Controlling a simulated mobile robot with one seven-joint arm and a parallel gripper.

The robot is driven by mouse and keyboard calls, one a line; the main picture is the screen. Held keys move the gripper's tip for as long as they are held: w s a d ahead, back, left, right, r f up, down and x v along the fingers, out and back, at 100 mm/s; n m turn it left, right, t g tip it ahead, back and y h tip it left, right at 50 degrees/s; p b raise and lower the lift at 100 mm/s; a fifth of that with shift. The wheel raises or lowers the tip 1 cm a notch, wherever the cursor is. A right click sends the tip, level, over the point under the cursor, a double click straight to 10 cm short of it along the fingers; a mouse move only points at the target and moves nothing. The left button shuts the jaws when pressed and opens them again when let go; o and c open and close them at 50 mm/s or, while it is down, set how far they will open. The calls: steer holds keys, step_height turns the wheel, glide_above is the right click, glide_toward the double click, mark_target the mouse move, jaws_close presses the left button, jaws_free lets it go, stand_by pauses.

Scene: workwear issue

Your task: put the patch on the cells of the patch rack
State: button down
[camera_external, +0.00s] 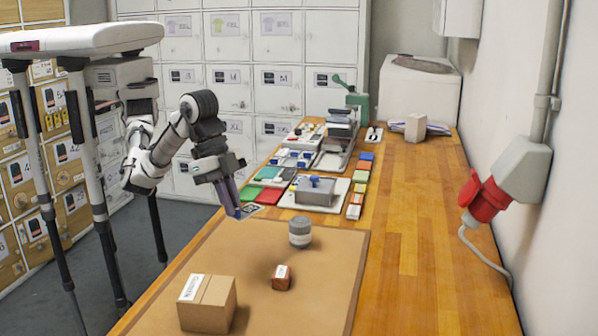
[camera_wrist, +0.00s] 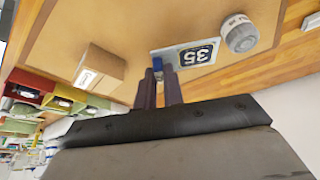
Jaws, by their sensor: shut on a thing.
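The patch (camera_wrist: 196,56) is a flat pale card with a dark square marked 35, and a small blue piece (camera_wrist: 157,63) is at its edge. My gripper (camera_wrist: 162,80) is shut on the patch at this blue piece. In the external view my gripper (camera_external: 236,212) points down over the left edge of the workbench, with the patch (camera_external: 251,211) beside its fingertips. I cannot tell whether the patch touches the bench. I cannot surely pick out the patch rack among the trays and boards farther back.
A grey cylinder (camera_external: 300,232), a small orange-brown box (camera_external: 281,277) and a labelled carton (camera_external: 208,303) stand on the brown mat (camera_external: 335,265). Coloured pads, trays and a grey block (camera_external: 315,189) crowd the bench behind. The bench's right side (camera_external: 425,230) is clear. A red plug (camera_external: 484,199) juts from the wall.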

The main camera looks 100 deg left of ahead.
step_height(320, 180, down, 12)
steer(key=p, duration=0.2)
steer(key=shift+r+p, duration=0.1)
steer(key=shift+p, duration=0.2)
steer(key=c, duration=1.5)
jaws_free()
steer(key=b+v, duration=0.2)
steer(key=v, duration=1)
steer(key=shift+s+b, duration=0.1)
steer(key=shift+b, duration=0.2)
